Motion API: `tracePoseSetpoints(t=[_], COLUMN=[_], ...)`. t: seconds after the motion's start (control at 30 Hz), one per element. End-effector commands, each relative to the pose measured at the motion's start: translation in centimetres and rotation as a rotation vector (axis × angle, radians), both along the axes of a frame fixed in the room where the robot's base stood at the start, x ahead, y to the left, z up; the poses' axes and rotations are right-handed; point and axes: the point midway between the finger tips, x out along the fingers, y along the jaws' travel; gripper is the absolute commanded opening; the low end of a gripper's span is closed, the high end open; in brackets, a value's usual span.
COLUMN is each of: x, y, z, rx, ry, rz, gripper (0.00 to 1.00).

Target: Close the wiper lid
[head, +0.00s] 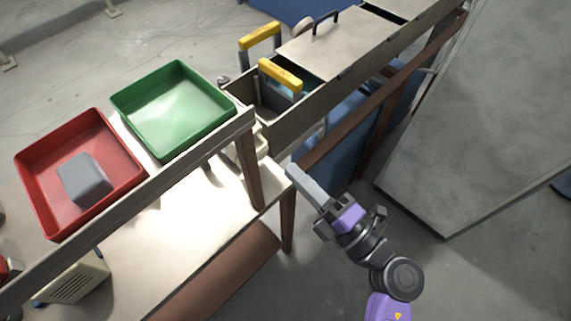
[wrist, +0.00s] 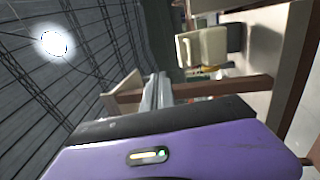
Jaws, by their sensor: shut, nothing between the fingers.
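A flat beige lid (head: 345,45) with a black handle (head: 325,22) lies on the long raised trough at the upper right in the head view. I take it to be the wiper lid. It covers part of the trough; the section to its left is uncovered and holds a grey bin with yellow handles (head: 280,76). My gripper (head: 294,170) is shut and empty, below and in front of the trough, apart from the lid and pointing up-left. In the wrist view the grey fingers (wrist: 157,92) show above the purple gripper body; the lid cannot be made out there.
A green tray (head: 175,110) and a red tray (head: 75,208) holding a grey block (head: 84,180) stand at left. The trough's front wall (head: 305,108) lies between my gripper and the lid. A large grey panel (head: 480,120) stands at right. Open floor shows near my arm.

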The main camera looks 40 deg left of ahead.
Motion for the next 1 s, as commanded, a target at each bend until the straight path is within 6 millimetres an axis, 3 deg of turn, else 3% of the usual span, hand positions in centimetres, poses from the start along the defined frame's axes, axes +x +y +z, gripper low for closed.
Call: tracePoseSetpoints(t=[0.4, 0.47, 0.57, 0.73, 0.83, 1.0], x=[0.3, 0.9, 2.0, 2.4, 2.2, 1.1], y=[-0.7, -0.9, -1.5, -5.4, -9.0, -15.6], z=[0.1, 0.8, 3.4, 7.0, 7.6, 6.8], rx=[0.003, 0.028, 0.107, 0.29, 0.384, 0.522], ry=[0.001, 0.009, 0.022, 0.13, 0.227, 0.423], rz=[-0.016, -0.042, -0.088, -0.2, -0.279, -0.422], gripper=[0.0, 0.0, 0.0, 0.0, 0.0, 0.0])
